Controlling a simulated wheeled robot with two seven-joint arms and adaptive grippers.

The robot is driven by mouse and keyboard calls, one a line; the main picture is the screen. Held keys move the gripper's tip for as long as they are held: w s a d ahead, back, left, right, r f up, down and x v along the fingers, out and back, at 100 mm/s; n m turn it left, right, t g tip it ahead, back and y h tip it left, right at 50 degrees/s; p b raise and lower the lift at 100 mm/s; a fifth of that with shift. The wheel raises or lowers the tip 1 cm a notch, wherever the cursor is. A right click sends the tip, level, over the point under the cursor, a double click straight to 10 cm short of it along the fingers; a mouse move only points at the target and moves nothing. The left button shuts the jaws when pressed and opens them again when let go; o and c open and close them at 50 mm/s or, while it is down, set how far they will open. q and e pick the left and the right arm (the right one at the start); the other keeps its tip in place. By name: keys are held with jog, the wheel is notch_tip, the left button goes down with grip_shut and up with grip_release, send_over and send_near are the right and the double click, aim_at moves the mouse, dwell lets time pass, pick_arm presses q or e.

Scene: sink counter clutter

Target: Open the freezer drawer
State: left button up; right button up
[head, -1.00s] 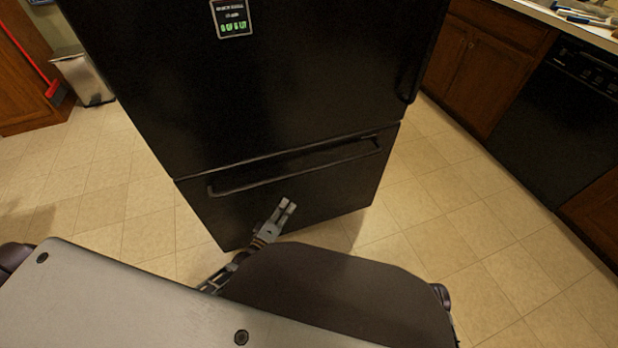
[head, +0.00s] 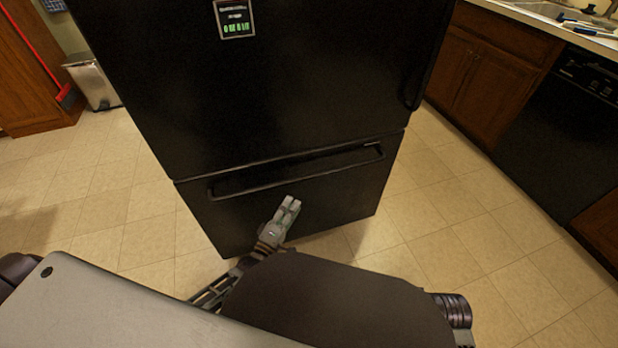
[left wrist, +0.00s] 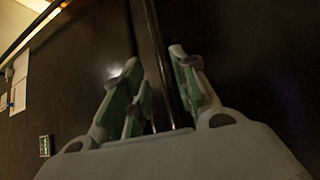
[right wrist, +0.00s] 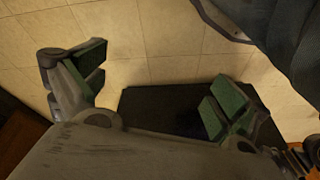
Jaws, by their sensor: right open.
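The black freezer drawer (head: 330,205) is the lower front of the refrigerator in the head view and is shut. Its long bar handle (head: 300,178) runs across its upper part. My left gripper (head: 289,205) appears in front of the drawer, just below the handle's middle. In the left wrist view its fingers (left wrist: 155,75) are apart and empty, with the handle bar (left wrist: 159,60) showing in the gap between them. I cannot tell whether they touch it. My right gripper (right wrist: 160,90) is open and empty over the floor in the right wrist view; it does not show in the head view.
The upper refrigerator door (head: 270,90) is shut. Wooden cabinets (head: 490,70) and a black dishwasher (head: 560,130) stand at the right. A bin (head: 93,82) and a red broom (head: 66,96) are at the far left. The tiled floor (head: 450,240) is clear around the refrigerator.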

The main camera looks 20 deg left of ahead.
aim_at(308, 179)
pick_arm(q)
jog(key=b+x, duration=0.2)
jog(key=x, duration=1)
jog(key=shift+w, duration=0.2)
jog(key=shift+w+d+r+b, duration=0.1)
jog(key=shift+w+d+b, duration=0.05)
jog(key=shift+w+b, duration=0.25)
pick_arm(e)
jog(key=shift+s+a+r+t, duration=0.1)
jog(key=shift+a+r+t, duration=0.1)
jog(key=shift+r, duration=0.4)
jog(key=shift+s+a+r+t, duration=0.1)
jog(key=shift+a+r, duration=0.1)
jog(key=shift+r, duration=0.35)
jog(key=shift+w, duration=0.1)
pick_arm(q)
jog(key=c, duration=0.6)
grip_shut()
pick_arm(e)
jog(key=shift+w+r, duration=0.2)
jog(key=shift+w, duration=0.05)
